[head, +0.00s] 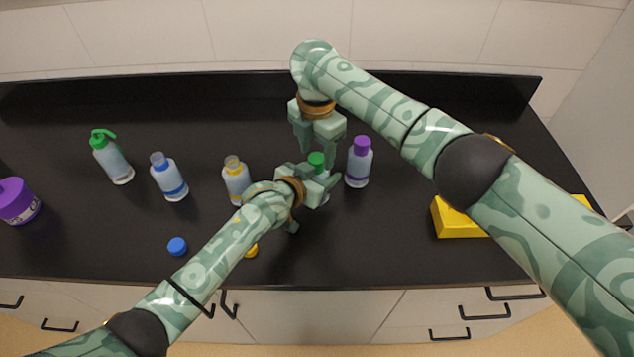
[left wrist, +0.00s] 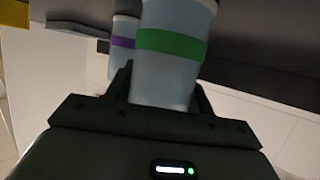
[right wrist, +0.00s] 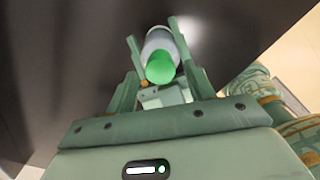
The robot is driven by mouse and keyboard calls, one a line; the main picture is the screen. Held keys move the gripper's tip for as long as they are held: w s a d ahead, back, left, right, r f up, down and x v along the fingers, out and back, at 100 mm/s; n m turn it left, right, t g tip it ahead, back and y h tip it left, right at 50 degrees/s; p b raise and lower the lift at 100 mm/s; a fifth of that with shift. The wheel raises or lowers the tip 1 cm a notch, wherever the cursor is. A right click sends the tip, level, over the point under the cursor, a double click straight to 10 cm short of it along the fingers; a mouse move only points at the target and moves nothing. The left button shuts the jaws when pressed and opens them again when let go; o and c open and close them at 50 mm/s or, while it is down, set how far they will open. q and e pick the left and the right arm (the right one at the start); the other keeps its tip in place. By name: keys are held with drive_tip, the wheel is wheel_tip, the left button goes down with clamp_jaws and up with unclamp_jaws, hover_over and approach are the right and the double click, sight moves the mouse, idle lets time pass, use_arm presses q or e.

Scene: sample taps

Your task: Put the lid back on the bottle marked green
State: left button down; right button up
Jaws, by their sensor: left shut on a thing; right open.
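The bottle marked green (left wrist: 168,70) has a green band and stands between the fingers of my left gripper (head: 320,190), which is shut on it. Its green lid (head: 316,158) shows at the bottle's top. In the right wrist view the lid (right wrist: 161,68) also appears on the bottle, between my right gripper's fingers. Whether it is fully seated I cannot tell. My right gripper (head: 318,148) is open, pointing down from above, its fingers on either side of the lid. In the head view my left gripper hides much of the bottle.
A purple-capped bottle (head: 359,165) stands close on the right. Yellow-banded (head: 236,184) and blue-banded (head: 170,180) bottles are open on the left.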

drive_tip(key=shift+f, duration=0.6)
drive_tip(key=c, duration=1)
drive_tip(key=m, duration=0.3)
drive_tip(key=o, duration=1)
drive_tip(key=shift+o, duration=0.2)
drive_tip(key=shift+r, duration=0.1)
